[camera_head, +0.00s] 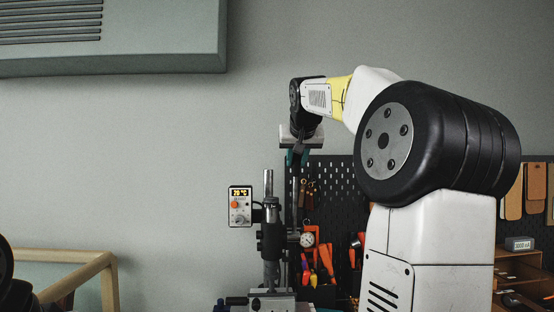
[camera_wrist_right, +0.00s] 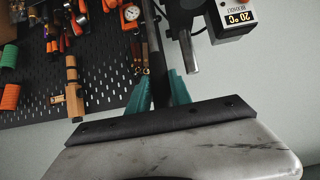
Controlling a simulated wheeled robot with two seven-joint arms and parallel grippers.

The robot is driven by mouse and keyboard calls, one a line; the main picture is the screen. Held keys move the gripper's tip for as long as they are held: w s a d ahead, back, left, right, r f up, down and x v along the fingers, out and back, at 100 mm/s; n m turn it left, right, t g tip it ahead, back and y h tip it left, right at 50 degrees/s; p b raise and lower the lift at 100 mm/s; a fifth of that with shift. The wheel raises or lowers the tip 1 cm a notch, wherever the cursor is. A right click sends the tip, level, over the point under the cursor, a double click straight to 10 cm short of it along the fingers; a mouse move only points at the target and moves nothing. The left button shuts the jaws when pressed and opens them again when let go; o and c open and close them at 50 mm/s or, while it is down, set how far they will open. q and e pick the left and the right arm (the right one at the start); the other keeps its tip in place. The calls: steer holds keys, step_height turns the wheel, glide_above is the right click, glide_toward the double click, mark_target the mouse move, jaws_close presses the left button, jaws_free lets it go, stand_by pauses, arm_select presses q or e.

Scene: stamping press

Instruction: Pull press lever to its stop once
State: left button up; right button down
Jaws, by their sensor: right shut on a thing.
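The stamping press (camera_head: 271,238) stands low in the middle of the head view, with a bright metal ram rod at its top. Its lever (camera_head: 294,192) is a thin dark bar, standing near upright just right of the ram. My right gripper (camera_head: 297,157) is at the lever's upper end, with its teal fingers pointing down. In the right wrist view the lever (camera_wrist_right: 153,48) runs between the two teal fingers of the right gripper (camera_wrist_right: 160,88), which is shut on it. The lever's lower end is hard to make out. My left gripper is not in view.
A display box (camera_head: 240,206) reading 20 °C is left of the press. A black pegboard (camera_head: 335,185) with hanging tools is behind it. A wooden frame (camera_head: 85,274) is at lower left.

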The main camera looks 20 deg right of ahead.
steer(key=shift+s+a+f, duration=0.2)
steer(key=shift+s+f, duration=0.05)
steer(key=shift+s, duration=0.6)
steer(key=shift+s+a+f, duration=0.25)
steer(key=shift+s+f, duration=0.05)
steer(key=shift+s, duration=0.6)
steer(key=shift+s+a+f, duration=0.2)
steer(key=shift+s+f, duration=0.05)
steer(key=shift+s, duration=0.6)
steer(key=shift+s+a+f, duration=0.15)
steer(key=shift+s+f, duration=0.15)
steer(key=shift+s, duration=0.15)
steer(key=w, duration=0.2)
steer(key=w+d+r, duration=0.1)
steer(key=w, duration=0.3)
steer(key=shift+w+d+r, duration=0.35)
steer(key=shift+r, duration=0.05)
steer(key=shift+w+d+r, duration=0.15)
steer(key=shift+w+r, duration=0.05)
steer(key=shift+w, duration=0.15)
